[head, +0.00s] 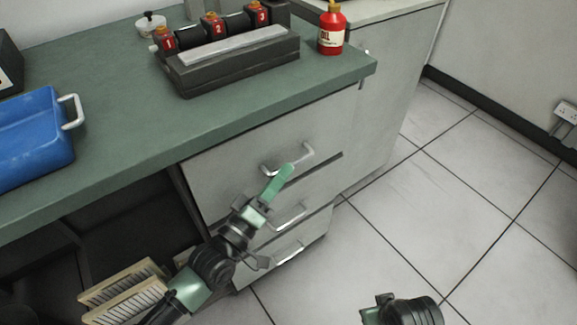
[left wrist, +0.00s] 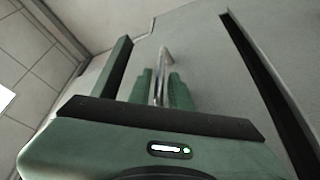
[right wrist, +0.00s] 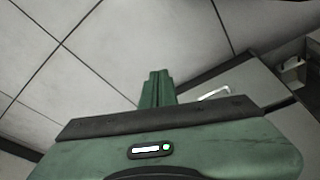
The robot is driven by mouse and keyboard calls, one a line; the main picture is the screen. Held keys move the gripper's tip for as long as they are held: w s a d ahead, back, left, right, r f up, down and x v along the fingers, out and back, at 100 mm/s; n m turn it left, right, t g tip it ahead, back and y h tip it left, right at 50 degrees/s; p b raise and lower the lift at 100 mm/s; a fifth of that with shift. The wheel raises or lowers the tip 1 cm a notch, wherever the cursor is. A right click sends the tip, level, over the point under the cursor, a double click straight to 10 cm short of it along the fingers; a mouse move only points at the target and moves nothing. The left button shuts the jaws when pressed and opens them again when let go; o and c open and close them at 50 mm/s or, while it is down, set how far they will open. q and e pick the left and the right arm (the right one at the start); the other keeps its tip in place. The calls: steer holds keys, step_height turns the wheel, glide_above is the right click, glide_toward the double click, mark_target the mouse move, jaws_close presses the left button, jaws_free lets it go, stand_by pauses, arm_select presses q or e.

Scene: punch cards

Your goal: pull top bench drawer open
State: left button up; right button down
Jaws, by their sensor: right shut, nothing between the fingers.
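The top bench drawer (head: 255,150) is a plain light grey front under the green bench top. Its bar handle (head: 306,155) is pale metal. My left gripper (head: 284,174) is at this handle. In the left wrist view the handle (left wrist: 164,62) runs between the two close-set green fingers (left wrist: 161,92), and the gripper looks shut on it. The top drawer front looks closed, though I cannot tell if it stands out slightly. My right gripper (right wrist: 157,88) is shut and empty over the floor, away from the drawers.
Lower drawers with handles (head: 289,254) sit below. The bench top (head: 120,150) carries a blue tray (head: 35,115), a dark block with numbered red parts (head: 235,62) and a red bottle (head: 332,32). Card racks (head: 125,290) stand beneath. Tiled floor (head: 450,220) is clear at right.

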arm_select(q)
steer(key=shift+x, duration=1.55)
jaws_close()
steer(key=shift+f, duration=0.1)
